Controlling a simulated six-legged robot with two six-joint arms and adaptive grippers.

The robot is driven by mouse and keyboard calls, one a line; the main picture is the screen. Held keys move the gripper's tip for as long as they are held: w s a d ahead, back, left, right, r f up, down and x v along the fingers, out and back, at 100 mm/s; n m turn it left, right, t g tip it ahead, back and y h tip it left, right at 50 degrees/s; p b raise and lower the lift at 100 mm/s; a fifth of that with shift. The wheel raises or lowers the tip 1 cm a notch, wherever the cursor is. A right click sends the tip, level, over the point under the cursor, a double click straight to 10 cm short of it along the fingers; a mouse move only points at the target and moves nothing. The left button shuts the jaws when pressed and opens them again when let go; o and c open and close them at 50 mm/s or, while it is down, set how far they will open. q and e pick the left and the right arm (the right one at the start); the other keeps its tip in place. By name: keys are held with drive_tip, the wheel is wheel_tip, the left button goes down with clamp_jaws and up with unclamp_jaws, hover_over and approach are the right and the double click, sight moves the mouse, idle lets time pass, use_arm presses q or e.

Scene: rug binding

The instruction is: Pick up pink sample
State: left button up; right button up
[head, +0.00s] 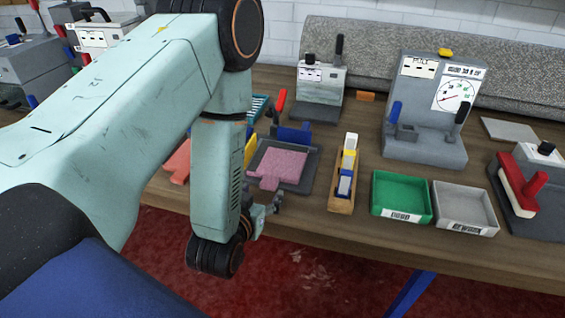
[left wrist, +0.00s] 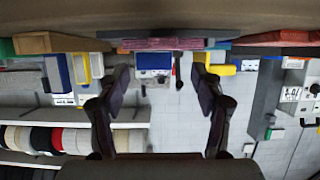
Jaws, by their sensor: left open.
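The pink sample (head: 282,164) lies flat in a dark grey tray (head: 308,180) on the wooden table, with a narrow tab pointing toward the table's front edge. In the left wrist view, which is upside down, the pink sample (left wrist: 160,43) shows edge-on at the top centre. My left gripper (head: 272,207) is at the table's front edge, just in front of the tray and apart from the sample. In the left wrist view its two fingers (left wrist: 162,82) are spread with nothing between them. My right gripper is in neither view.
A coral-red sample (head: 178,160) lies left, partly behind my arm. A wooden holder (head: 341,205) with blocks stands right of the tray. Green (head: 401,213) and grey (head: 466,222) bins follow. A grey gauge machine (head: 428,150) and a smaller machine (head: 317,100) stand behind.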

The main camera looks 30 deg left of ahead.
sight(269, 181)
use_arm(q)
drive_tip(key=x, duration=0.4)
drive_tip(key=a+x, duration=0.1)
drive_tip(key=x, duration=0.2)
drive_tip(key=shift+f, duration=0.2)
drive_tip(key=shift+d, duration=0.45)
drive_tip(key=shift+c, duration=0.7)
drive_tip(key=shift+s+a, duration=0.1)
drive_tip(key=shift+a, duration=0.2)
drive_tip(key=c, duration=0.5)
drive_tip(key=shift+d, duration=0.2)
drive_tip(key=c, duration=0.6)
drive_tip(key=shift+c, duration=0.6)
drive_tip(key=shift+a, duration=0.15)
drive_tip(key=shift+r, duration=0.1)
